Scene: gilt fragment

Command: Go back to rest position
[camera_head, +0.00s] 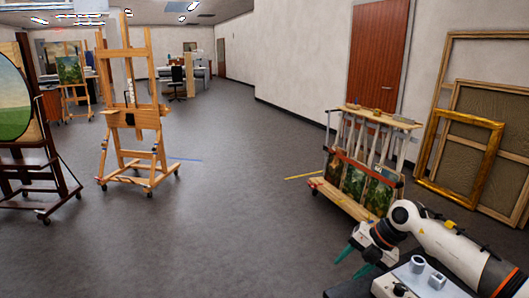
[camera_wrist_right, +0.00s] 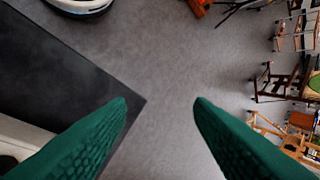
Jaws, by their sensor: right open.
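My right gripper (camera_head: 351,262) shows at the lower right of the head view, at the end of my white arm. Its green fingers are spread apart. In the right wrist view the two green fingers (camera_wrist_right: 160,103) stand wide apart with nothing between them, above the grey floor. My left gripper is in neither view.
A wheeled painting cart (camera_head: 345,197) stands just beyond my right gripper. A gilt frame (camera_head: 434,158) and large canvases lean on the right wall. A wooden easel (camera_head: 132,117) and a dark easel (camera_head: 60,166) stand left. The middle floor (camera_head: 235,200) is clear.

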